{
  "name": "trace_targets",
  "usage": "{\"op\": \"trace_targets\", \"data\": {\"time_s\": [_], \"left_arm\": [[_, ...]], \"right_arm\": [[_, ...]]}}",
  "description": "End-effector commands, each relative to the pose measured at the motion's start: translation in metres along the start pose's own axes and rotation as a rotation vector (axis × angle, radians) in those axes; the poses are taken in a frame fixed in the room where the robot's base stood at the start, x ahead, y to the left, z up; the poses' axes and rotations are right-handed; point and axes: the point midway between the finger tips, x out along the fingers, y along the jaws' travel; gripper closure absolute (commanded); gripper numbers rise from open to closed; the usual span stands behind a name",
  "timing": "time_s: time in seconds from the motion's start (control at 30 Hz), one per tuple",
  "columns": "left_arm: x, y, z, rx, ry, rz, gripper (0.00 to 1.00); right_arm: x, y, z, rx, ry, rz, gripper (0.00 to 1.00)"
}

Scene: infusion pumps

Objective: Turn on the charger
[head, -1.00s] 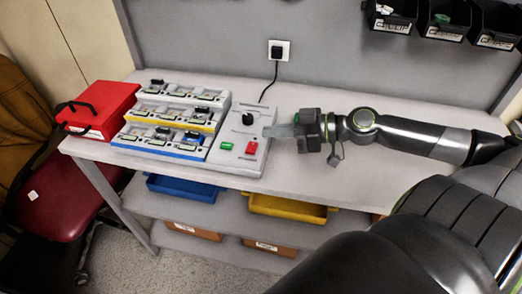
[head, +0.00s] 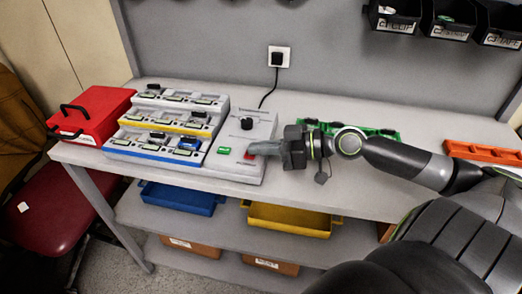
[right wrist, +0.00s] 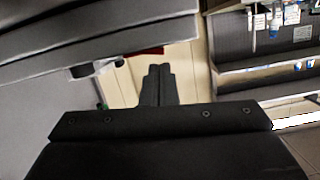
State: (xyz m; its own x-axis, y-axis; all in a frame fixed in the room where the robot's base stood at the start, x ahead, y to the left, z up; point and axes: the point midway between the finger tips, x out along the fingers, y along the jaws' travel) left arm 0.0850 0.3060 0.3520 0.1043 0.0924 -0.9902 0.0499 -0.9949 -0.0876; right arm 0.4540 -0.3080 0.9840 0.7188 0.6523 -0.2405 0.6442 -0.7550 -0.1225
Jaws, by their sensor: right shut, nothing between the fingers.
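The charger (head: 193,165) stands on the table, with three stepped rows of bays on its left and a grey control panel (head: 262,125) on its right. The panel carries a black knob (head: 247,123), a green button (head: 224,150) and a red switch (head: 249,157). My right gripper (head: 252,149) is shut and empty. Its fingertips are at the red switch and partly cover it; I cannot tell whether they touch it. In the right wrist view the shut fingers (right wrist: 160,72) point away from the camera. My left gripper is not in view.
A red box (head: 90,112) stands left of the charger. A green tray (head: 385,133) lies behind my right arm, and an orange tray (head: 480,152) lies at the right. A cable runs from a wall plug (head: 278,57) down behind the charger. Blue and yellow bins sit on the lower shelf.

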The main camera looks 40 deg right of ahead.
Motion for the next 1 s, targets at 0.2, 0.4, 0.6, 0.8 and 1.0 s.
{"op": "trace_targets", "data": {"time_s": [0.2, 0.4, 0.6, 0.8, 1.0], "left_arm": [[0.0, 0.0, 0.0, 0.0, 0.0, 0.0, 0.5], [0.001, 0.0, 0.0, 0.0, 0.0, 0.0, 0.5], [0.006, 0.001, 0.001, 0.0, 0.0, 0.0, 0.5], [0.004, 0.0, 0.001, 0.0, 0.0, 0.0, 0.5], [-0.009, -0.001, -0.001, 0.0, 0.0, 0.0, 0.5]], "right_arm": [[0.001, 0.0, 0.004, 0.0, 0.0, 0.0, 1.0], [0.001, 0.0, 0.004, 0.0, 0.0, 0.0, 1.0], [0.003, -0.001, 0.011, -0.004, 0.0, 0.001, 1.0], [0.002, -0.001, 0.01, -0.003, -0.002, 0.0, 1.0], [0.001, -0.002, -0.006, -0.006, 0.0, 0.002, 1.0]]}}
